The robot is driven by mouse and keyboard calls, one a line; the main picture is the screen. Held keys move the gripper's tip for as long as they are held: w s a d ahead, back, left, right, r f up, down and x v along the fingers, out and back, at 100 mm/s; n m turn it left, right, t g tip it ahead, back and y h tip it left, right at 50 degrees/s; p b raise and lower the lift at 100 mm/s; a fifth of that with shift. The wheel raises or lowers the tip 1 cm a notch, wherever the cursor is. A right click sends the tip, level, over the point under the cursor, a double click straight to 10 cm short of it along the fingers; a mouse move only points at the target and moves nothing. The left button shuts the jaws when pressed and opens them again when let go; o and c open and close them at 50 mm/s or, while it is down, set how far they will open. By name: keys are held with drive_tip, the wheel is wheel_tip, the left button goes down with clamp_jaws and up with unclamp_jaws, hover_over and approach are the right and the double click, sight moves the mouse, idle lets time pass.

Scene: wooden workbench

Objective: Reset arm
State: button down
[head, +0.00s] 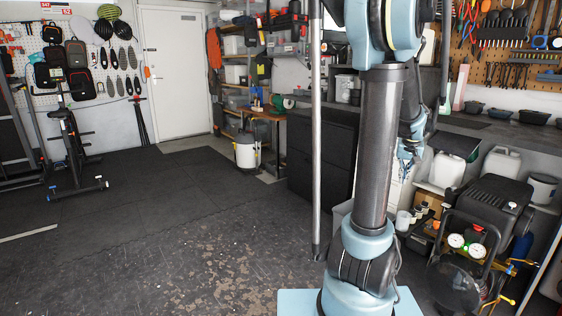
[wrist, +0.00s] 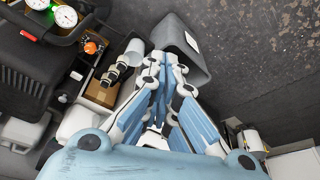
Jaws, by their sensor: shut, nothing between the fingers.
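My arm (head: 383,150) stands upright in the right half of the head view, a grey link between light-blue joints. Its upper part runs out of the top of the frame. A further part of my arm hangs behind the grey link, partly hidden. In the wrist view my gripper (wrist: 164,60) points up the picture, its blue and white fingers drawn together at the tips with nothing between them.
A workbench (head: 490,128) runs along the right wall, with tools hung above it. A compressor with gauges (head: 468,243) and white canisters (head: 500,160) stand under it. A dark cabinet (head: 322,150) stands behind my arm. The floor (head: 150,230) to the left is open, with an exercise bike (head: 72,150) further back.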

drive_tip(key=s+a+n, duration=0.1)
drive_tip(key=s+a, duration=0.4)
drive_tip(key=a, duration=0.4)
drive_tip(key=s+a+n, duration=0.1)
drive_tip(key=s+a, duration=0.4)
drive_tip(key=a, duration=0.4)
drive_tip(key=s+a+f+n, duration=0.1)
drive_tip(key=s+a+f, duration=0.2)
drive_tip(key=s, duration=0.3)
drive_tip(key=s+a+f+n+g+y, duration=0.1)
drive_tip(key=s+a+f, duration=0.3)
drive_tip(key=s+a, duration=0.2)
drive_tip(key=shift+s+a+f+n, duration=0.25)
drive_tip(key=shift+s+n, duration=0.15)
drive_tip(key=shift+s, duration=0.3)
